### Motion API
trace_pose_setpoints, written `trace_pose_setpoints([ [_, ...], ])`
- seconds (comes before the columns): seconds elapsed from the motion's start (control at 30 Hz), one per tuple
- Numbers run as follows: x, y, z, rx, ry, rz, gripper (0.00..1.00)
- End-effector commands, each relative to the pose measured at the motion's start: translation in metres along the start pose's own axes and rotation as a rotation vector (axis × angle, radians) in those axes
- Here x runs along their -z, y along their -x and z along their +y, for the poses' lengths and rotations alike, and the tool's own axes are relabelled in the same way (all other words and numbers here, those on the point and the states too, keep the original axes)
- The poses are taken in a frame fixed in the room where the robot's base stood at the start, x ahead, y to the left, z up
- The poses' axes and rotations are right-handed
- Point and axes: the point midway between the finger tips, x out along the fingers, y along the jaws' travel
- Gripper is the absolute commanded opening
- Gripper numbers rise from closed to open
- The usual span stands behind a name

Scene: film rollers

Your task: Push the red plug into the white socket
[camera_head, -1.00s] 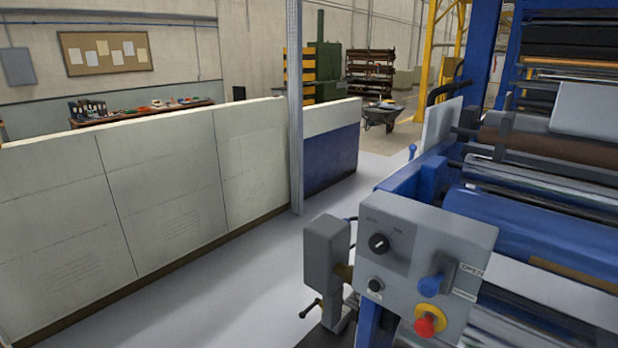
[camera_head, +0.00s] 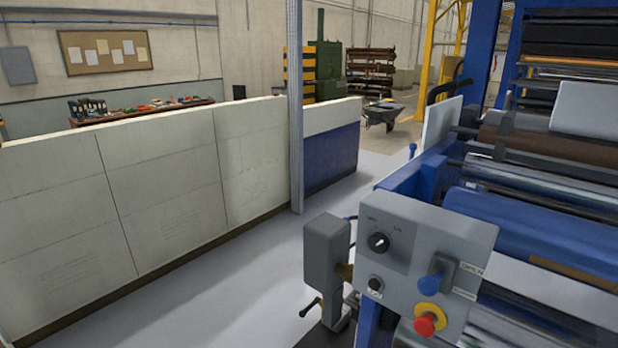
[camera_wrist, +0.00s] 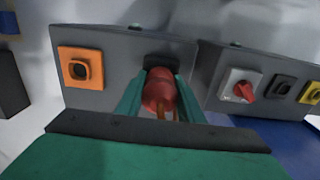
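In the wrist view my green gripper (camera_wrist: 159,98) has its two fingers on either side of a red plug (camera_wrist: 158,90). The fingers appear closed on its sides. The plug points away from me toward a grey panel, with a dark patch right behind its far end. I cannot tell whether the plug touches the panel. No white socket can be made out clearly; the plug and fingers hide part of the panel. The gripper and plug do not show in the head view.
An orange square socket (camera_wrist: 81,69) is left of the plug on the grey panel (camera_wrist: 112,72). To the right, another panel carries a red switch (camera_wrist: 244,90) on a pale plate and a yellow-framed fitting (camera_wrist: 311,92). The head view shows a control box (camera_head: 420,255) beside blue rollers.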

Motion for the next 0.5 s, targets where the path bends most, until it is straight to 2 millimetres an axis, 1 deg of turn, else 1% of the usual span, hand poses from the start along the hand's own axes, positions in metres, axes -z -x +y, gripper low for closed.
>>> trace_pose_setpoints([
  [0.5, 0.0, 0.014, 0.0, 0.0, 0.0, 0.0, 0.0],
])
